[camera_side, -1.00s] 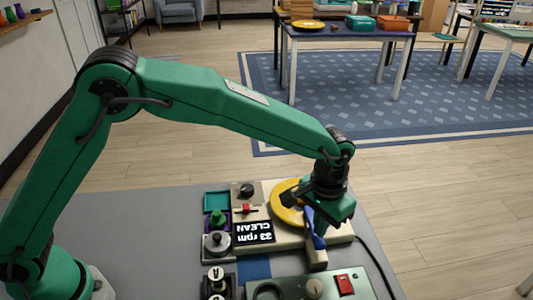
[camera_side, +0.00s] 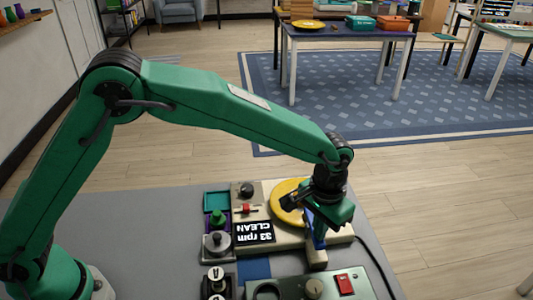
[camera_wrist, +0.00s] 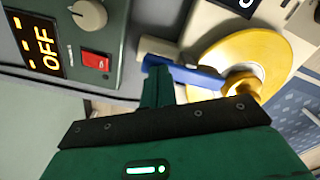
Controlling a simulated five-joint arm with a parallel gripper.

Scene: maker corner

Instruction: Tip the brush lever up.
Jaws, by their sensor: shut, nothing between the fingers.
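The brush lever is a blue bar (camera_side: 319,241) on the cream record-cleaning machine (camera_side: 341,235), beside the round yellow platter (camera_side: 283,203). In the wrist view the blue lever (camera_wrist: 198,76) reaches from a cream block to the gold-coloured hub of the platter (camera_wrist: 228,55). My gripper (camera_side: 322,222) is shut and empty, low over the lever. In the wrist view the narrow green fingertips (camera_wrist: 157,76) are right at the lever's edge, near its cream-block end. I cannot tell whether they touch it. In the side view my gripper hides part of the lever.
A grey-green control box (camera_side: 300,288) with a red switch (camera_side: 345,284) stands close in front; its display reads OFF in the wrist view (camera_wrist: 47,64). A cable runs along the right.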

